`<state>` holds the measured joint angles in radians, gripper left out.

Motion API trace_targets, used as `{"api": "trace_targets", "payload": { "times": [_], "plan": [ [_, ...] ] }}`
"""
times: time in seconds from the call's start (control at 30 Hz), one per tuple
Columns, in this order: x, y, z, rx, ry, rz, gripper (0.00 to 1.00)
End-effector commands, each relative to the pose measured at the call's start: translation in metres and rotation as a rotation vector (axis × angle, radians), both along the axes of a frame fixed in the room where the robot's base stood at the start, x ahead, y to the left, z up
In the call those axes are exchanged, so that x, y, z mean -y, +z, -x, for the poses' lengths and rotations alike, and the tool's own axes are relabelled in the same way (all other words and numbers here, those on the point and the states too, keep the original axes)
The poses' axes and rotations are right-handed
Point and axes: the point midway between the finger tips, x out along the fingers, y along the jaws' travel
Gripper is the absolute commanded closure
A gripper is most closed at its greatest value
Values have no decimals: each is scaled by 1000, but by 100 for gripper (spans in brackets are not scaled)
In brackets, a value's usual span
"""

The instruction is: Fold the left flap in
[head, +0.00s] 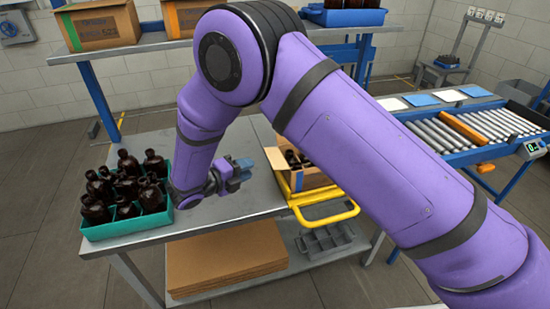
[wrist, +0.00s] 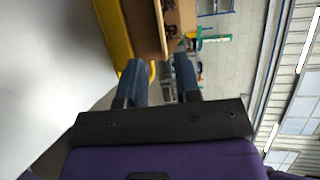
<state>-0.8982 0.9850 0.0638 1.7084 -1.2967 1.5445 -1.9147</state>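An open cardboard box (head: 312,178) stands in a yellow frame at the right end of the grey table, with dark bottles inside it. Its left flap (head: 276,160) sticks up and outward on the side facing my gripper. My gripper (head: 240,170) is just left of this flap, low over the table, and seems apart from it. In the wrist view my two blue fingers (wrist: 161,66) are spread with nothing between them, and the box's tan cardboard (wrist: 144,28) lies beyond the fingertips. My arm hides the box's right side.
A teal crate (head: 130,229) of amber bottles stands at the table's left end. The yellow frame (head: 328,217) has a raised handle at the front. A shelf (head: 160,46) with cartons runs above the back. Bare tabletop (head: 235,206) lies between crate and box.

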Motion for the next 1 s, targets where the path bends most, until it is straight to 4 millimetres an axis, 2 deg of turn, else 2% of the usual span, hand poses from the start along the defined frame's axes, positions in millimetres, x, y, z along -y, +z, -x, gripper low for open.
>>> {"api": "trace_targets", "payload": {
  "times": [0.5, 0.7, 1.0],
  "plan": [
    [64, -16, -52, 0, -4, -2, 69],
    [75, -18, -61, 1, -3, -2, 69],
    [76, -19, -62, 1, -2, -3, 69]
  ]
}}
